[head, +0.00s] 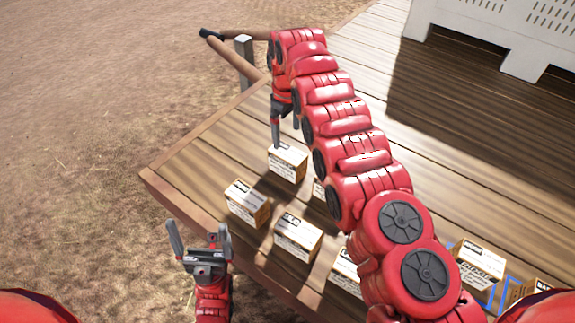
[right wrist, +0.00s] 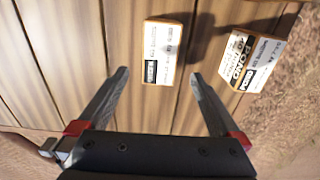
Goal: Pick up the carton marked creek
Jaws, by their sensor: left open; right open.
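Several small white-and-brown cartons stand on the wooden deck. I cannot read "creek" on any of them. My right gripper (head: 285,136) is open and empty, pointing down just above the farthest carton (head: 287,163). In the right wrist view a carton (right wrist: 162,50), its small print unreadable, lies ahead between the open fingers of this gripper (right wrist: 158,75). A carton marked POND (right wrist: 252,62) is to its right. My left gripper (head: 199,240) is open and empty, off the deck's left edge, near the left carton (head: 247,203).
Other cartons stand at the front (head: 297,240) and right (head: 480,265), some partly hidden by my right arm. A wooden rail (head: 235,62) on a post is at the deck's far corner. A large white crate (head: 495,35) stands at the back right.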

